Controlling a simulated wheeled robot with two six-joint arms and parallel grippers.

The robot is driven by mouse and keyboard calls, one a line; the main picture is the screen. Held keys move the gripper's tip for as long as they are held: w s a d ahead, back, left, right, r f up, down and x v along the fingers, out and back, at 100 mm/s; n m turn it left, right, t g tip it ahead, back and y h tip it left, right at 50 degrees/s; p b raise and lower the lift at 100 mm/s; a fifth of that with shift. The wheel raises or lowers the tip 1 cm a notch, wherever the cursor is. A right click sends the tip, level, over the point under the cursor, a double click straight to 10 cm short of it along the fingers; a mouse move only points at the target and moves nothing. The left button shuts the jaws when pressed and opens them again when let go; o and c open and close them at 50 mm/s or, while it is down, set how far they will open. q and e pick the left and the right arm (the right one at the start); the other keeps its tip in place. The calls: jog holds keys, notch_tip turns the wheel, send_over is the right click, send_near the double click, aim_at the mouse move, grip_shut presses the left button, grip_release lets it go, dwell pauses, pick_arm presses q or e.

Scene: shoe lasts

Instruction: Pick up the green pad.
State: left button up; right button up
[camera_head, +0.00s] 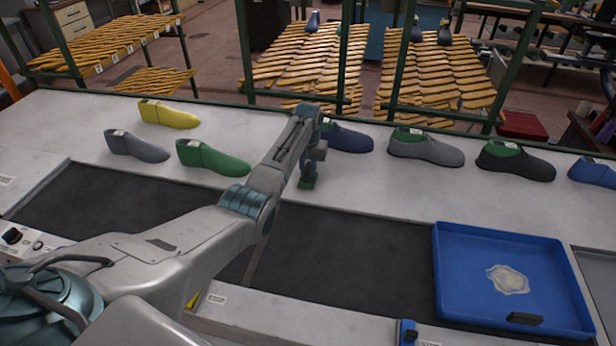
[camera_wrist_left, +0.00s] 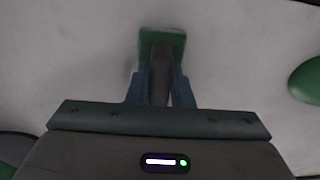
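The green pad (camera_head: 307,184) is at the light worktop's middle, just below my left gripper (camera_head: 309,168). In the left wrist view, the pad (camera_wrist_left: 163,38) shows as a green block with a dark grey upright part (camera_wrist_left: 160,75) in front of it. The blue fingers of my left gripper (camera_wrist_left: 162,80) stand on both sides of this dark part, close to it. I cannot tell whether they press on it. The gripper hides part of the pad, and whether the pad touches the worktop is unclear. My right gripper is not in view.
Yellow (camera_head: 168,115), grey (camera_head: 136,146) and green (camera_head: 212,158) shoe lasts stand left of my arm. A blue last (camera_head: 347,137) and several others stand to the right. A blue tray (camera_head: 450,300) lies at front right on the dark surface (camera_head: 350,260).

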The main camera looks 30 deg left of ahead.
aim_at(308, 166)
pick_arm(q)
grip_shut()
jog(key=shift+r, duration=0.15)
jog(key=shift+r+b, duration=0.3)
notch_tip(308, 166, up, 2)
jog(key=shift+w+a+r+b, duration=0.1)
jog(key=shift+r+b, duration=0.05)
jog(key=shift+b, duration=0.75)
jog(key=s+a+r+p, duration=0.1)
jog(key=s, duration=0.7)
jog(key=s+a+r+p, duration=0.1)
jog(key=s+a+p, duration=0.1)
jog(key=s, duration=0.5)
jog(key=shift+s+p, duration=0.3)
jog(key=shift+s, duration=0.1)
